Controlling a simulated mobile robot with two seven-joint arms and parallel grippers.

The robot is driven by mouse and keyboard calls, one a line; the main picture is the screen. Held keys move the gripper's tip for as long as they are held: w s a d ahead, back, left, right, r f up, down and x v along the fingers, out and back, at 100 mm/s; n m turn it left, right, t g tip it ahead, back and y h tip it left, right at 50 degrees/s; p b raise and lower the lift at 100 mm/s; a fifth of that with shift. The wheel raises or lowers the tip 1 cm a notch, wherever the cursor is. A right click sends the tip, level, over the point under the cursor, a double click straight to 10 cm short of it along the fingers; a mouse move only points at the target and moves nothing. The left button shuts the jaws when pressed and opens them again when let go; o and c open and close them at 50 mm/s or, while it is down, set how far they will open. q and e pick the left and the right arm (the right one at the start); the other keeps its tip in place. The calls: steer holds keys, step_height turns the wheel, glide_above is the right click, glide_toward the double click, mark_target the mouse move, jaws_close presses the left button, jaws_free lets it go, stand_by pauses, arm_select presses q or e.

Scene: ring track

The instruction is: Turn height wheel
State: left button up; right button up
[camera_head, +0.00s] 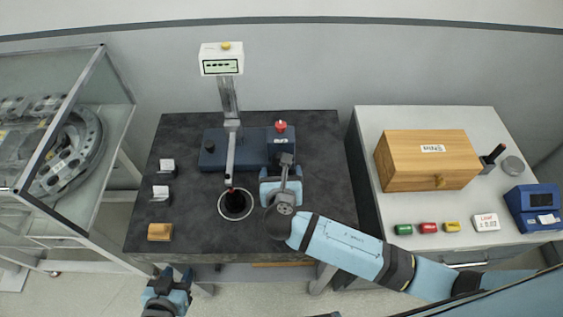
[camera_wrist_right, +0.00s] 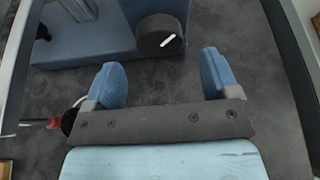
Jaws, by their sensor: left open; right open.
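The height wheel (camera_wrist_right: 158,36) is a dark round knob with a white mark, at the edge of the blue gauge base (camera_wrist_right: 95,35) in the right wrist view. My right gripper (camera_wrist_right: 161,72) is open, with its two blue fingers apart and the wheel ahead of the gap between them. No contact shows. In the head view my right gripper (camera_head: 281,172) is at the front right of the blue base (camera_head: 247,147), and the wheel is hard to make out there. My left gripper (camera_head: 167,288) is open and empty, off the table's front left edge.
A column with a display (camera_head: 221,66) rises from the base, and a thin arm reaches down to a round dark fixture (camera_head: 234,204). A red button (camera_head: 281,125) sits behind the wheel. Small blocks line the table's left side. A wooden box (camera_head: 428,160) stands on the right table.

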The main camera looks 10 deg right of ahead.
steer(key=x, duration=0.5)
steer(key=shift+r, duration=0.1)
steer(key=shift+s, duration=0.1)
steer(key=c, duration=0.9)
